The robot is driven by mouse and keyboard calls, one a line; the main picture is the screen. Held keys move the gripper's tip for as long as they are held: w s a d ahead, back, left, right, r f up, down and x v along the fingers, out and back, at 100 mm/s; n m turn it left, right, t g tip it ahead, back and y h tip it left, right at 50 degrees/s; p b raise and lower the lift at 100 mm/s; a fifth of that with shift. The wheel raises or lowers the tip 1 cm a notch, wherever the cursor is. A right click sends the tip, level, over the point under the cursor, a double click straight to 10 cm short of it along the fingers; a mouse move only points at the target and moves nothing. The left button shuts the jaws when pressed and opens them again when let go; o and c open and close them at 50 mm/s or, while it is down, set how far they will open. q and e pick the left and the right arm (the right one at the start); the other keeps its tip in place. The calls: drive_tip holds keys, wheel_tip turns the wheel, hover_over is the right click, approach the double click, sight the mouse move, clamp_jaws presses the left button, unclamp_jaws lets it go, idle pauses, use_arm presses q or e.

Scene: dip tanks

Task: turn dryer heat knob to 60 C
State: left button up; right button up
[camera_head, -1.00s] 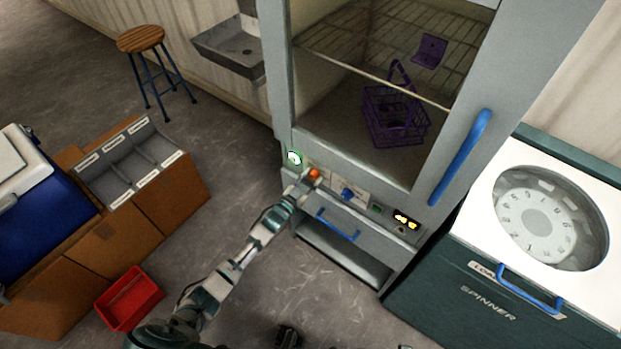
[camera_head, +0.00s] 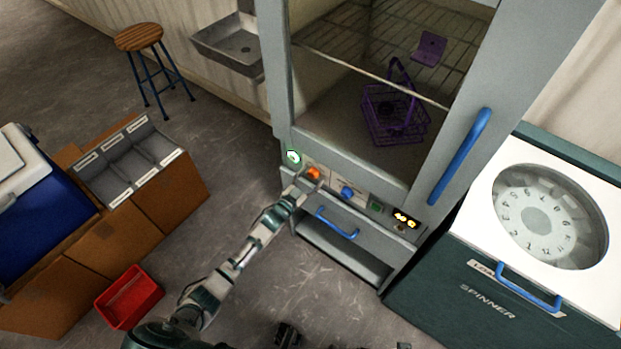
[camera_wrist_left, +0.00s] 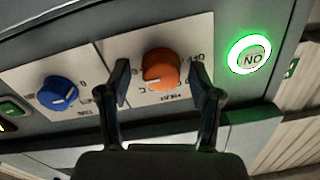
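The dryer's orange heat knob (camera_head: 313,172) is on the control panel under the dryer window. In the left wrist view the orange knob (camera_wrist_left: 161,70) has a pale pointer line at its lower left, and the scale appears upside down. My left gripper (camera_head: 309,183) reaches the panel from below left. In the left wrist view my left gripper (camera_wrist_left: 160,78) is open, with one finger on each side of the knob. A gap shows beside the left finger; contact at the right finger cannot be told. My right gripper is not seen clearly in any view.
A lit green button (camera_wrist_left: 249,57) and a blue time knob (camera_wrist_left: 57,93) flank the heat knob. Below the panel is a blue drawer handle (camera_head: 338,224). The spinner (camera_head: 490,290) stands at the right, a red bin (camera_head: 130,297) on the floor at the left.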

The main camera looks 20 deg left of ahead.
use_arm(q)
drive_tip(key=shift+r, duration=0.1)
drive_tip(key=shift+s+a, duration=0.1)
drive_tip(key=shift+s, duration=0.2)
drive_tip(key=v, duration=1.1)
drive_tip(key=shift+s, duration=0.15)
drive_tip(key=shift+a, duration=0.1)
